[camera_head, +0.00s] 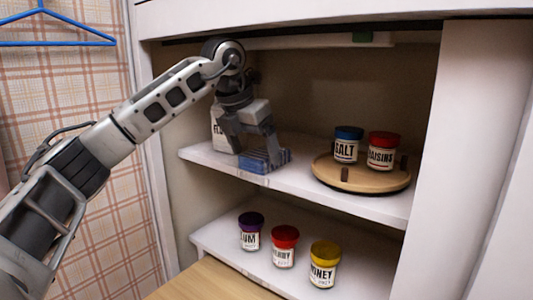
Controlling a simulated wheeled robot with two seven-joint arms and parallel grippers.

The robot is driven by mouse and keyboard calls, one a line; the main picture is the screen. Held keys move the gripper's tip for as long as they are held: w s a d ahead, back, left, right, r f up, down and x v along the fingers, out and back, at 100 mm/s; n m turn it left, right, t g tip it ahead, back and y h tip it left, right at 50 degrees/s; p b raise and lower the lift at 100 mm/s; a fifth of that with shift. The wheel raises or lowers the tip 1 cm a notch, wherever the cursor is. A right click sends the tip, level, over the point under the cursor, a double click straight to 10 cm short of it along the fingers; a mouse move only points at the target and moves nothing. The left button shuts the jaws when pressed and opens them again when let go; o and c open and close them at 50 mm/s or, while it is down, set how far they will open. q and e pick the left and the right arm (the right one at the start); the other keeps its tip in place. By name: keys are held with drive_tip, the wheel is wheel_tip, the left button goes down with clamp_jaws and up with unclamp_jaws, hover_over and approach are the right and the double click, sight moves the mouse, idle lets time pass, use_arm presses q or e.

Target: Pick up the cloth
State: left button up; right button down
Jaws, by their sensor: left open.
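A folded blue cloth (256,161) lies on the upper shelf (300,178), near its front edge at the left. My left gripper (264,160) reaches in from the left and points down at the cloth, with its fingers open around or just above it. I cannot tell whether the fingers touch the cloth. The gripper hides part of the cloth and part of a white labelled container (219,130) behind it. My right gripper is not in view.
A round wooden turntable (332,178) on the upper shelf bears a salt jar (346,147) and a raisins jar (382,153). Three jars with purple (250,232), red (285,247) and yellow (324,266) lids stand on the lower shelf. A blue hanger (55,43) hangs at the upper left.

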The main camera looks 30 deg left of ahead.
use_arm(q)
drive_tip(key=shift+w+f, duration=0.4)
drive_tip(key=shift+f, duration=0.15)
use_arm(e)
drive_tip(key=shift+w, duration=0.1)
use_arm(q)
drive_tip(key=c, duration=1.1)
drive_tip(key=shift+o, duration=0.2)
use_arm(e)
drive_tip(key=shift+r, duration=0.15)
use_arm(q)
drive_tip(key=shift+r, duration=0.1)
